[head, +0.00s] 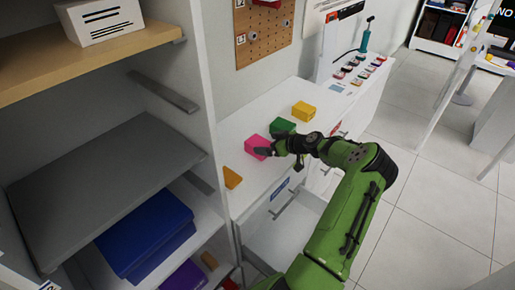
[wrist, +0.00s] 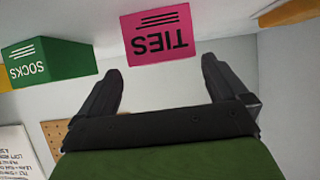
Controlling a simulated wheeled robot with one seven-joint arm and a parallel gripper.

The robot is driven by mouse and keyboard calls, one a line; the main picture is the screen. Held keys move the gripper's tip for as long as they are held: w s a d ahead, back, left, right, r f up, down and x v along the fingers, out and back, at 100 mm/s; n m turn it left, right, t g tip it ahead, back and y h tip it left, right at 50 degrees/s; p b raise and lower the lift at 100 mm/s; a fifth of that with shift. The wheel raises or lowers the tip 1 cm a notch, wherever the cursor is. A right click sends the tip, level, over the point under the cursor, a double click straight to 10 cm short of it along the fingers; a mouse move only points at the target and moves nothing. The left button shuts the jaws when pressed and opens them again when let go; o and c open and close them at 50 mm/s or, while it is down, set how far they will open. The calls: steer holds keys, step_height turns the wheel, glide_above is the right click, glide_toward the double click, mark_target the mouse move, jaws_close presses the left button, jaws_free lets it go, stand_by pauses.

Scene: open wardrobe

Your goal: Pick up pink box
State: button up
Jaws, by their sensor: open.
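The pink box (head: 256,147) stands on the white cabinet top, between a green box and an orange one. In the wrist view the pink box (wrist: 159,34) shows upside down, with the word TIES on its face. It lies just ahead of my fingertips, roughly between them but a little nearer the left finger. My gripper (wrist: 161,66) is open, with nothing between its fingers. In the head view my gripper (head: 268,151) overlaps the pink box's right side. I cannot tell there whether it touches the box.
A green SOCKS box (head: 282,127) and a yellow box (head: 304,111) stand behind the pink box. An orange box (head: 232,178) is in front, near the wardrobe's side panel (head: 195,70). A pegboard (head: 262,28) hangs on the wall. The white cabinet top (head: 237,128) has bare patches.

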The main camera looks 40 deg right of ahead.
mark_target(261, 143)
steer(key=x, duration=0.5)
steer(key=shift+w+a+f+b, duration=0.2)
steer(key=shift+f+b, duration=0.05)
steer(key=shift+b, duration=0.1)
steer(key=shift+s+r, duration=0.1)
steer(key=shift+c, duration=0.3)
steer(key=c, duration=1)
